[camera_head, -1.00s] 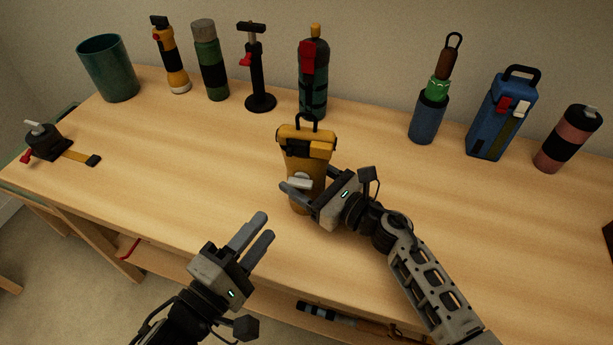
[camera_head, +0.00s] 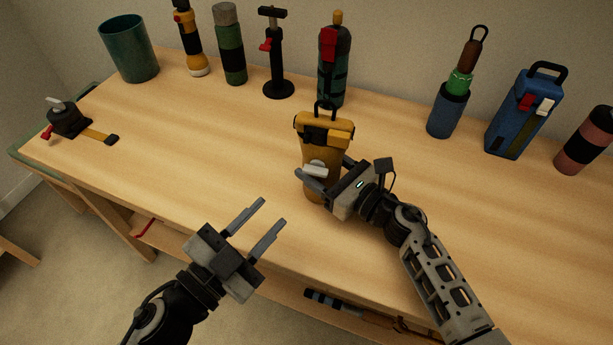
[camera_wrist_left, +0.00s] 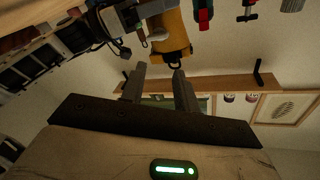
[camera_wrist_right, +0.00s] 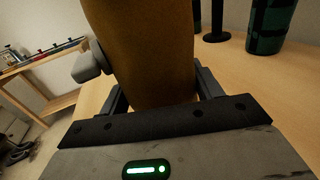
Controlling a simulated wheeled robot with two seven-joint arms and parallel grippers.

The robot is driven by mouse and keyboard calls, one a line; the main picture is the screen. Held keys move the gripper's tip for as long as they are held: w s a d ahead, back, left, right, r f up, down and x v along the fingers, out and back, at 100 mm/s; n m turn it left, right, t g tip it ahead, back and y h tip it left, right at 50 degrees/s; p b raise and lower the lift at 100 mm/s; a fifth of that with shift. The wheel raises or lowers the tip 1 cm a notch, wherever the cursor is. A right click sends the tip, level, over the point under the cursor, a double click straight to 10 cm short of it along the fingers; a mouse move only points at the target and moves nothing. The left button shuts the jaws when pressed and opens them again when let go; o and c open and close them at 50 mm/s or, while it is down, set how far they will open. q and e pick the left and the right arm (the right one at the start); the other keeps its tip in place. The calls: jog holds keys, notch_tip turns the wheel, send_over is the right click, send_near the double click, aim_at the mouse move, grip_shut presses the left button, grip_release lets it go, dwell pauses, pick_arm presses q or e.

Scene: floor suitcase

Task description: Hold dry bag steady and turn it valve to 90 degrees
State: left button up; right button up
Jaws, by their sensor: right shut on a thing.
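The yellow dry bag (camera_head: 322,150) stands upright near the middle of the table, with a black handle loop and buckle on top. Its pale grey valve (camera_head: 315,170) sticks out on the side facing me; it also shows in the right wrist view (camera_wrist_right: 88,64). My right gripper (camera_head: 325,182) is shut around the lower body of the bag (camera_wrist_right: 140,50), a finger on each side. My left gripper (camera_head: 272,220) is open and empty, in front and to the left of the bag, apart from it. In the left wrist view the bag (camera_wrist_left: 170,38) is beyond the left fingertips.
Along the back stand a green bin (camera_head: 130,48), a flashlight (camera_head: 190,40), a green bottle (camera_head: 230,45), a black stand (camera_head: 275,55) and a dark cylinder (camera_head: 333,65). A blue box (camera_head: 522,110) is at right. A strapped device (camera_head: 68,118) lies left. The left-middle tabletop is clear.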

aim_at(312, 174)
pick_arm(q)
jog(key=w+d+m, duration=0.2)
jog(key=w+m, duration=0.1)
jog(key=m, duration=0.1)
jog(key=w+d+m, duration=0.2)
jog(key=w+m, duration=0.1)
jog(key=m, duration=0.1)
jog(key=w+d+m, duration=0.2)
jog(key=w+m, duration=0.1)
jog(key=m, duration=0.1)
jog(key=shift+w+d+f+g, duration=0.1)
jog(key=shift+d+f+g, duration=0.05)
jog(key=shift+f+g, duration=0.25)
grip_shut()
